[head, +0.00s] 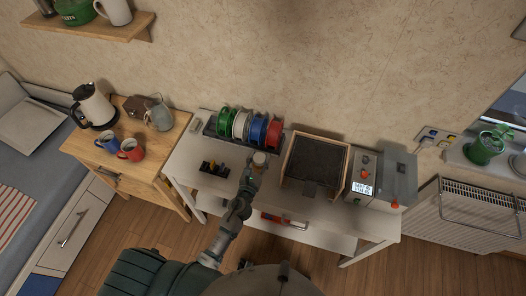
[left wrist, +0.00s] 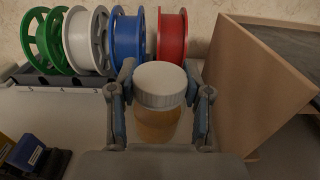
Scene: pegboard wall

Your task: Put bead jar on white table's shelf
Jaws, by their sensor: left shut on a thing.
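The bead jar (left wrist: 159,100) has a white lid and an amber body. It stands upright between the fingers of my left gripper (left wrist: 160,115), which is shut on it. In the head view the jar's lid (head: 260,158) shows at the end of my left arm, over the white table (head: 205,185), in front of the spools. I cannot tell whether the jar touches the tabletop. The table's lower shelf (head: 330,240) shows below the top, partly hidden by my arm. My right gripper is not in view.
Green, white, blue and red spools (head: 257,130) stand in a rack behind the jar. A wooden-framed box (head: 318,165) is close on the right, with a grey device (head: 375,182) beyond it. Small dark items (head: 214,168) lie left. A red object (head: 285,218) is on the lower shelf.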

